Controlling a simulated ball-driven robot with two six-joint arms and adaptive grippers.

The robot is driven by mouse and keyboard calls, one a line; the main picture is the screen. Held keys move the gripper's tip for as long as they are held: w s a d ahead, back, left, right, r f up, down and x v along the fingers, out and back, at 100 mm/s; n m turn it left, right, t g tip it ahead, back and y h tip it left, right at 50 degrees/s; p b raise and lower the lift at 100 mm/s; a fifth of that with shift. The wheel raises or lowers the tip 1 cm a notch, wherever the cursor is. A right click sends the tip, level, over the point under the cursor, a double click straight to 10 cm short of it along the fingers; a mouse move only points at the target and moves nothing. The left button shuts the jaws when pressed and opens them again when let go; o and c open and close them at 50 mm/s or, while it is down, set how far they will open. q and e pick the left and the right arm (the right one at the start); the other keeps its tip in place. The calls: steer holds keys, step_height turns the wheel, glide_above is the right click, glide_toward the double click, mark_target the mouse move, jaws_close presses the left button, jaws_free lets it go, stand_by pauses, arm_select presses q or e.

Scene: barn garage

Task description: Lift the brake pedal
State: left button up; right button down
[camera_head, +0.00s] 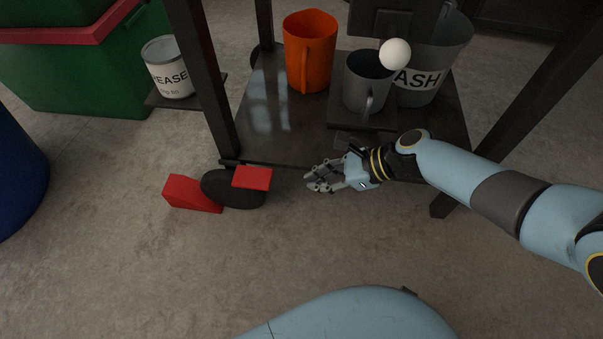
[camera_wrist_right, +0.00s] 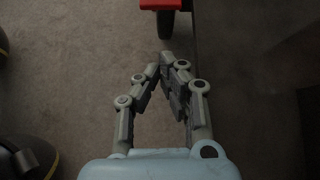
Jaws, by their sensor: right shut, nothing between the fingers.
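The brake pedal (camera_head: 252,178) is a flat red plate by the dark caster wheel (camera_head: 232,194) at the front left corner of the cart. In the right wrist view the red pedal (camera_wrist_right: 161,4) is cut off by the top edge, with the wheel (camera_wrist_right: 165,25) below it. My right gripper (camera_head: 311,178) is to the right of the pedal, apart from it, near the front edge of the lower shelf. In the right wrist view my right gripper (camera_wrist_right: 165,62) is shut and empty, with its fingertips drawn together. My left gripper is out of view.
A red wedge (camera_head: 190,194) lies on the floor left of the wheel. The cart's lower shelf (camera_head: 265,130) holds an orange jug (camera_head: 310,50) and a grey mug (camera_head: 367,80). A white can (camera_head: 167,68) stands on a side ledge. The floor in front is clear.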

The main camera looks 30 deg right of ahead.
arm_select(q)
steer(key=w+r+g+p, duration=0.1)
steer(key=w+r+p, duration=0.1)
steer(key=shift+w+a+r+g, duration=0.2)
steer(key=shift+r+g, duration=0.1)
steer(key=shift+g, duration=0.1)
arm_select(e)
steer(key=shift+s+a+f, duration=0.8)
steer(key=shift+s+a, duration=0.2)
steer(key=shift+s, duration=0.1)
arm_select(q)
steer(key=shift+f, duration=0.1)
arm_select(e)
steer(key=shift+f, duration=0.1)
